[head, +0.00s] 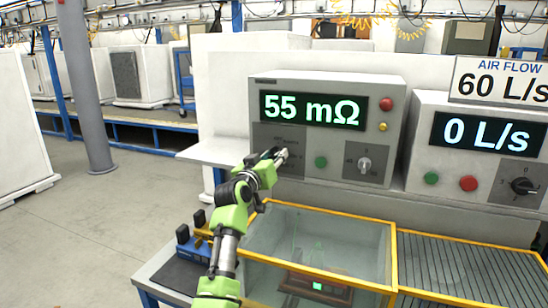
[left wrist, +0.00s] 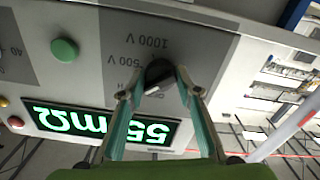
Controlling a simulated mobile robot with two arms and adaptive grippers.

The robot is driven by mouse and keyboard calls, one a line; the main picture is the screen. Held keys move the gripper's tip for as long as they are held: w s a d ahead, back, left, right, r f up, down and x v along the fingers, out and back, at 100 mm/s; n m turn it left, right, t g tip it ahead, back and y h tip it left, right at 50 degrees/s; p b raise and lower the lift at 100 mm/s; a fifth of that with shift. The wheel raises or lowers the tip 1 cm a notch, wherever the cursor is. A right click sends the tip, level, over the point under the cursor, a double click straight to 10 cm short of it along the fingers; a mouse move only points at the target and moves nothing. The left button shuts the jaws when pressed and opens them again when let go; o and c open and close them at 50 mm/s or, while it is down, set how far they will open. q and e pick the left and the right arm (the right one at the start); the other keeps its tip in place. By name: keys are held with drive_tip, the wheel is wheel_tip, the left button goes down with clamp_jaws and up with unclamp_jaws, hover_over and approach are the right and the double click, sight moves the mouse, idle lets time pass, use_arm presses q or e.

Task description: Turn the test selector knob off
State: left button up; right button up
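The test selector knob (left wrist: 159,74) is a dark round knob with a white pointer mark, on a grey panel marked 500 V and 1000 V in the left wrist view, which is upside down. A further label beside it is partly hidden. My left gripper (left wrist: 157,84) has its two fingers apart, one on each side of the knob; I cannot tell whether they touch it. In the head view my left gripper (head: 272,158) is at the left panel of the grey tester (head: 330,88) and hides the knob. The tester's display reads 55 mΩ. My right gripper is not in view.
A green button (head: 321,162) and a second knob (head: 364,163) sit right of my gripper on the tester. An air flow unit (head: 415,130) stands further right. Below is a clear-topped box with a yellow frame (head: 330,215). The floor at left is open.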

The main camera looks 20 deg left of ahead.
use_arm(q)
drive_tip(key=shift+c, duration=0.2)
drive_tip(key=shift+r+n+p, duration=0.15)
drive_tip(key=shift+n+p, duration=0.6)
drive_tip(key=shift+n, duration=0.05)
drive_tip(key=n+p, duration=0.2)
drive_tip(key=n, duration=0.1)
drive_tip(key=shift+n+p, duration=1.8)
drive_tip(key=shift+n, duration=0.9)
drive_tip(key=o, duration=1.1)
drive_tip(key=shift+s, duration=0.1)
drive_tip(key=s, duration=1.2)
